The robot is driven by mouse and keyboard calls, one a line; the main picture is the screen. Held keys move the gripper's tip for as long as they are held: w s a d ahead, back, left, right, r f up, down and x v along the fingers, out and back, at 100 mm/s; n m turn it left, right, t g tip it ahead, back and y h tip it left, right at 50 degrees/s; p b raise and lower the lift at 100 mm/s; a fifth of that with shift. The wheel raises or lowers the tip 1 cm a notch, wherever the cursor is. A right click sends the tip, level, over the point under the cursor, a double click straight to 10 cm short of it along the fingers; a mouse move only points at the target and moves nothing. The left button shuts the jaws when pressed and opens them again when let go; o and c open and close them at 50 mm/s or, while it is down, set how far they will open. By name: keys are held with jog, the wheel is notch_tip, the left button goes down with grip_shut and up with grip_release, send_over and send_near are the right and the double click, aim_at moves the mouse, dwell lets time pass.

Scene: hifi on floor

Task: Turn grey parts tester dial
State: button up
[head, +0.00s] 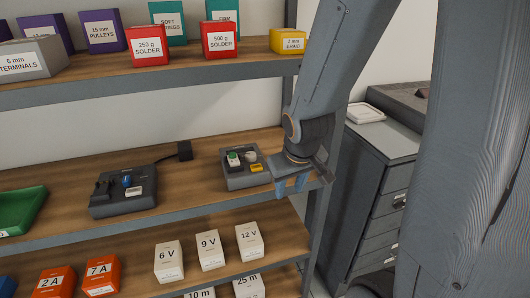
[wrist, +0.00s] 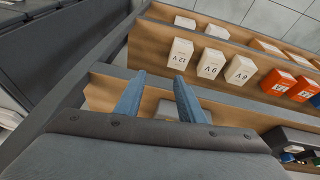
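Two devices stand on the middle shelf in the head view, and no readable label shows which is the parts tester. The nearer one to my gripper is a small grey box (head: 245,181) with a green-and-white part, a pale round knob (head: 249,157) and a yellow part on top. Further left is a dark grey device (head: 123,202) with a blue knob (head: 127,180) and a pale label.
A shelf post (head: 318,200) stands close to my gripper's right. White voltage boxes (head: 209,250) and orange boxes (head: 102,275) fill the shelf below. A green tray (head: 20,212) lies at left. The upper shelf (head: 200,66) holds labelled boxes. A drawer cabinet (head: 385,165) stands at right.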

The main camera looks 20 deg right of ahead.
aim_at(252, 155)
jog(key=w+d+n+t, duration=0.1)
jog(key=w, duration=0.2)
jog(key=w+r+n+t+y+p, duration=0.1)
jog(key=w+t, duration=0.1)
jog(key=w, duration=0.2)
jog(key=w+d+n+t+y, duration=0.1)
jog(key=w+t, duration=0.1)
jog(key=w, duration=0.1)
jog(key=shift+w+d+r, duration=0.15)
jog(key=shift+d+r, duration=0.2)
jog(key=shift+r, duration=0.05)
jog(key=y, duration=0.1)
jog(key=w+a+n+t+y, duration=0.1)
jog(key=shift+w+a+r+t+y, duration=0.1)
jog(key=shift+a+r+t+y, duration=0.1)
jog(key=shift+t+y, duration=0.1)
jog(key=shift+w+a+f+n+t+y+p, duration=0.15)
jog(key=shift+w+a+f+n+y+p, duration=0.15)
jog(key=shift+w+a+y, duration=0.45)
jog(key=shift+w+a+f+n+t+y+p, duration=0.1)
jog(key=shift+w+a+f+n+y+p, duration=0.3)
jog(key=shift+w+a, duration=0.7)
jog(key=shift+w+a+f+n+t+y+p, duration=0.1)
jog(key=shift+w+a+f+t+y+p, duration=0.1)
jog(key=shift+w+a+y+p, duration=0.55)
jog(key=shift+a+b, duration=0.35)
